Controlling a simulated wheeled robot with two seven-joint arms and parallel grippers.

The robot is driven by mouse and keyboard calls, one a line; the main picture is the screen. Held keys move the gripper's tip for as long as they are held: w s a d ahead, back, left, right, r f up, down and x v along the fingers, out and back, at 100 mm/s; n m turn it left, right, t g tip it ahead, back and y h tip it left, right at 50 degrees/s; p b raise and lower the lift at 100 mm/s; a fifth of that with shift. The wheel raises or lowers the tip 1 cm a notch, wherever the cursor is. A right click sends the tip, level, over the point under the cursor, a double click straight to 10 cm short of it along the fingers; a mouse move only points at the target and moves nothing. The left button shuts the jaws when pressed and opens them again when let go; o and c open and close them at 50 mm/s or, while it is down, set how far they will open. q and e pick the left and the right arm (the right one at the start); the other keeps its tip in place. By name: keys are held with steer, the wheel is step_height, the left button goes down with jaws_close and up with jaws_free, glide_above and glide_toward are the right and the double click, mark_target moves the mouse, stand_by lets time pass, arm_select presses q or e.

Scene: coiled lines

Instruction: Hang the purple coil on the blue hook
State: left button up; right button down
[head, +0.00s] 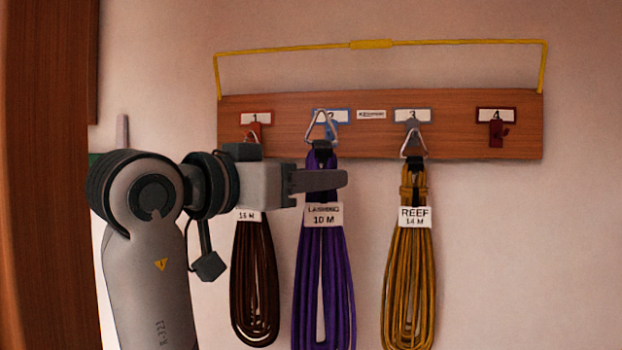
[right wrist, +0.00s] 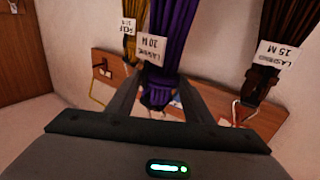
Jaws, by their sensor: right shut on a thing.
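The purple coil (head: 323,260) hangs upright, with a white label reading 10 M and a metal triangle ring (head: 322,126) on top. The blue hook (head: 330,131) is under plate 2 on the wooden board. The ring overlaps the hook in the head view, its tip above the hook; I cannot tell whether it is around the hook or only in front. My right gripper (head: 328,181) reaches in from the left and is shut on the coil's dark neck, below the ring. In the right wrist view the fingers (right wrist: 162,82) hold the purple coil (right wrist: 174,40). My left gripper is not in view.
A brown coil (head: 253,285) hangs on the red hook at plate 1, partly behind my gripper. A yellow-brown coil (head: 409,270) hangs on the grey hook at plate 3. The dark red hook (head: 496,133) at plate 4 is empty. A yellow cord (head: 450,42) spans above the board.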

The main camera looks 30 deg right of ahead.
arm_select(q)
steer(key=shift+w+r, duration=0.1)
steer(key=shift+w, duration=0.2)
arm_select(e)
steer(key=shift+w+d, duration=0.25)
steer(key=shift+w, duration=0.1)
steer(key=shift+w+d, duration=0.3)
steer(key=shift+w, duration=0.15)
arm_select(q)
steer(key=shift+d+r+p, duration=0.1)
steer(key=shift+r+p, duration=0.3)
steer(key=shift+p, duration=0.05)
arm_select(e)
steer(key=w+d+f, duration=0.1)
steer(key=w+d, duration=0.3)
steer(key=w, duration=0.2)
steer(key=shift+d+f, duration=0.3)
steer(key=shift+f, duration=0.1)
stand_by(0.4)
steer(key=c, duration=0.8)
jaws_free()
steer(key=shift+f, duration=0.1)
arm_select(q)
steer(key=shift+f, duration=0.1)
